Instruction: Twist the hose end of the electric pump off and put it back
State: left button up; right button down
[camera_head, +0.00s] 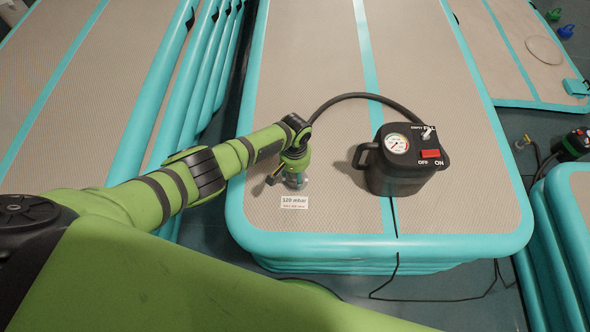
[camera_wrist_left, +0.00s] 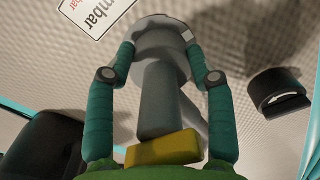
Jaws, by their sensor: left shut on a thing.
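The electric pump (camera_head: 403,165) is a black box with a round dial and a red switch. It stands on the beige inflatable track. Its black hose (camera_head: 365,96) arcs left to my left gripper (camera_head: 294,180), which points down just behind the "120 mbar" card (camera_head: 294,202). In the left wrist view, my left gripper (camera_wrist_left: 160,45) has its teal fingers closed on the grey hose end (camera_wrist_left: 160,95). A yellow piece (camera_wrist_left: 163,149) lies across its near end. Its far end meets a round grey flange at the track surface; whether it is locked there I cannot tell. My right gripper is out of view.
A black round cap with a white arrow (camera_wrist_left: 278,93) lies beside the fitting. A black cable (camera_head: 396,250) runs over the track's front edge. Other inflatable tracks stand left and right, with another black device (camera_head: 573,145) at right. The track's rear is clear.

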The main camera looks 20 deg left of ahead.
pick_arm(q)
jog(key=shift+s, duration=0.1)
dwell(0.6)
jog(key=o, duration=1.3)
notch_tip(320, 180, up, 12)
jog(key=shift+r, duration=0.1)
